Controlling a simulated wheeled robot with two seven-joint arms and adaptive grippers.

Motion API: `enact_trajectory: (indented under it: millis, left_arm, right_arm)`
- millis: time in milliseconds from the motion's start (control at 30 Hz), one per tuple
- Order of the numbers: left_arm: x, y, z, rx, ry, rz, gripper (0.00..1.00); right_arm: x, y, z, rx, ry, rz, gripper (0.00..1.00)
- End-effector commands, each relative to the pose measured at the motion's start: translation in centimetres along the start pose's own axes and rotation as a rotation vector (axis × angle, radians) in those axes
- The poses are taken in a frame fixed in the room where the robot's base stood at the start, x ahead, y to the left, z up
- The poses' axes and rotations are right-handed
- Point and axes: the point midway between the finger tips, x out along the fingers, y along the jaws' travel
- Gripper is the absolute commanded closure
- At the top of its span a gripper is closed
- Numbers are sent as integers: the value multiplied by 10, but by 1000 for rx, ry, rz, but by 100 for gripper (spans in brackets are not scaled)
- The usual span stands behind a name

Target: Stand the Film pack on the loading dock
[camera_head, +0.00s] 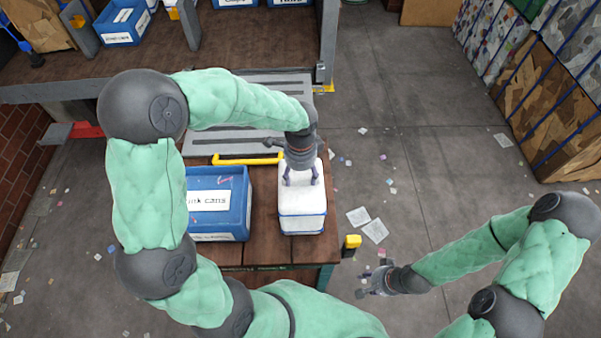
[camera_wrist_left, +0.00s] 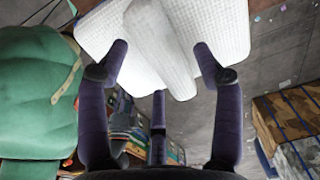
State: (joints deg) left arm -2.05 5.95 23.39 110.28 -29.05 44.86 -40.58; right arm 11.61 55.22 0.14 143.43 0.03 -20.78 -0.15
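A white pack with thin blue bands, likely the Film pack (camera_head: 302,222), is at the right end of the brown wooden table. My left gripper (camera_head: 301,180) points down at its top, with its fingers apart. In the left wrist view, the fingers (camera_wrist_left: 162,50) stand on either side of a raised white ridge (camera_wrist_left: 160,38), with narrow gaps seemingly between. I cannot tell whether they touch the pack. A grey slotted platform with a yellow front bar (camera_head: 245,159), possibly the loading dock, lies behind the pack. My right gripper (camera_head: 362,284) is open and empty, over the floor.
A blue labelled bin (camera_head: 218,234) stands left of the pack on the wooden table (camera_head: 268,252). A yellow-topped post (camera_head: 352,242) is at the table's right corner. Bales (camera_head: 545,100) stand far right. The floor between is open, with paper scraps.

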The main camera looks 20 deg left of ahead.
Motion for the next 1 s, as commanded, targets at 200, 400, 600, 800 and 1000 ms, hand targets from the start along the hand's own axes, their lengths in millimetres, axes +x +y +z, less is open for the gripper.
enact_trajectory:
  millis: [200, 400, 600, 800, 1000]
  left_arm:
    - [-5, 0, 0, 0, 1, -1, 34]
    - [-33, -1, 0, 0, 3, -5, 34]
    - [-74, -1, -1, 1, 2, -5, 34]
    - [-106, 0, 0, 0, 1, -2, 34]
    - [-120, 0, 0, 0, 1, 0, 34]
  right_arm:
    - [-2, -1, 0, 0, 0, 0, 62]
    - [0, 0, 0, 0, 0, 0, 62]
    - [1, 0, 0, 0, 0, 0, 62]
    - [2, 1, 0, 0, 0, 0, 62]
    - [3, 1, 0, 0, 0, 0, 62]
